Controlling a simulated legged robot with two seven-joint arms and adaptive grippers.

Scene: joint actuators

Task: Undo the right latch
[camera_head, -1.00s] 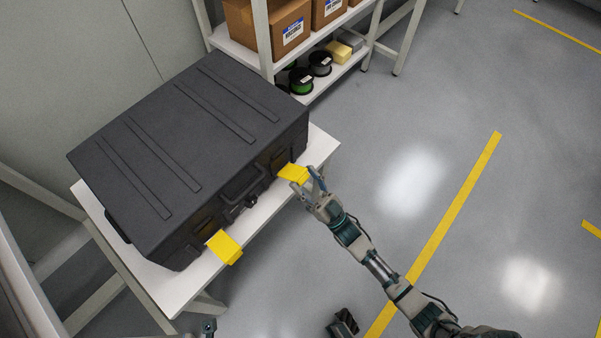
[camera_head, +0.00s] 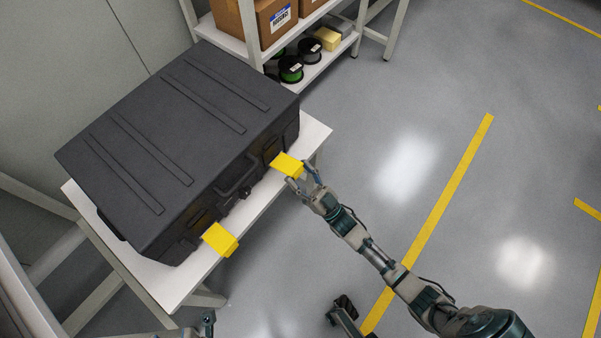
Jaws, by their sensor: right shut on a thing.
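A large dark grey case (camera_head: 170,140) lies closed on a white table. Two yellow latches stick out from its front side. The right latch (camera_head: 286,162) is near the case's right end, and the left latch (camera_head: 220,239) also juts outward. My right gripper (camera_head: 301,178) is at the outer edge of the right latch, its fingers shut on it. Its fingers hide part of the latch edge. Part of my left gripper (camera_head: 208,322) shows at the bottom edge; its fingers are too small to read.
The white table (camera_head: 262,205) has a narrow bare strip in front of the case. A black handle (camera_head: 238,180) sits between the latches. A shelf with cardboard boxes (camera_head: 262,18) and spools (camera_head: 290,69) stands behind. The grey floor to the right is clear.

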